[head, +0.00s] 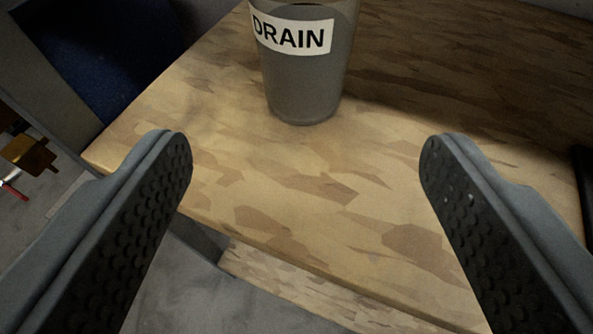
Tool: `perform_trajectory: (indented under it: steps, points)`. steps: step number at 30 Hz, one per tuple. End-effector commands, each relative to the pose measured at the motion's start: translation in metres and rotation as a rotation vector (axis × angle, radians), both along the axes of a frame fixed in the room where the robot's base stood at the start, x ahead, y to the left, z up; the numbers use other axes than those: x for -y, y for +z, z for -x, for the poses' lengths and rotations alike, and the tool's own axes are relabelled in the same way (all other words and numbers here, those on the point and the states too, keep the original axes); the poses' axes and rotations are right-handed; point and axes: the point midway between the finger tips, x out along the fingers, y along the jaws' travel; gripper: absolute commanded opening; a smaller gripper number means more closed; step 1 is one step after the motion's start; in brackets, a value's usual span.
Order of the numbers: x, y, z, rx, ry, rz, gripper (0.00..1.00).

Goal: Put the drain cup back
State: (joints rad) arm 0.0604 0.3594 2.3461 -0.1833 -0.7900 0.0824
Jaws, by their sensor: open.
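The drain cup (304,88) is a grey, slightly see-through cup with a white label reading DRAIN. It stands upright on a wooden table top (262,190), and its top is cut off by the upper edge of the view. My gripper (306,150) is open, with its two dark, studded fingers spread wide at the left and right. The cup is ahead of the fingertips, between their lines, a little left of the middle. Nothing is between the fingers, and neither finger touches the cup.
The table's near edge runs from the left corner down to the lower right, with a lower wooden board (300,292) beneath it. A dark blue surface (110,50) is at the upper left. A dark object (583,185) shows at the right edge. Table around the cup looks clear.

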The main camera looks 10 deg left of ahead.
Motion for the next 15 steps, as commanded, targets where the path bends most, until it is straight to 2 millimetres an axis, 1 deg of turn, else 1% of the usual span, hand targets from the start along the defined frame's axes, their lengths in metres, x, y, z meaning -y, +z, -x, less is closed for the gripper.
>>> perform_trajectory:
  steps: [4, 11, 13, 15]
  points:
    - [0.0, 0.001, 0.003, 0.0, 0.0, 0.0, 0.71]
    - [0.0, 0.004, 0.003, 0.001, -0.001, 0.0, 0.71]
    - [0.0, 0.011, 0.004, 0.005, -0.002, 0.003, 0.71]
    - [0.0, 0.026, 0.006, 0.014, -0.005, 0.005, 0.71]
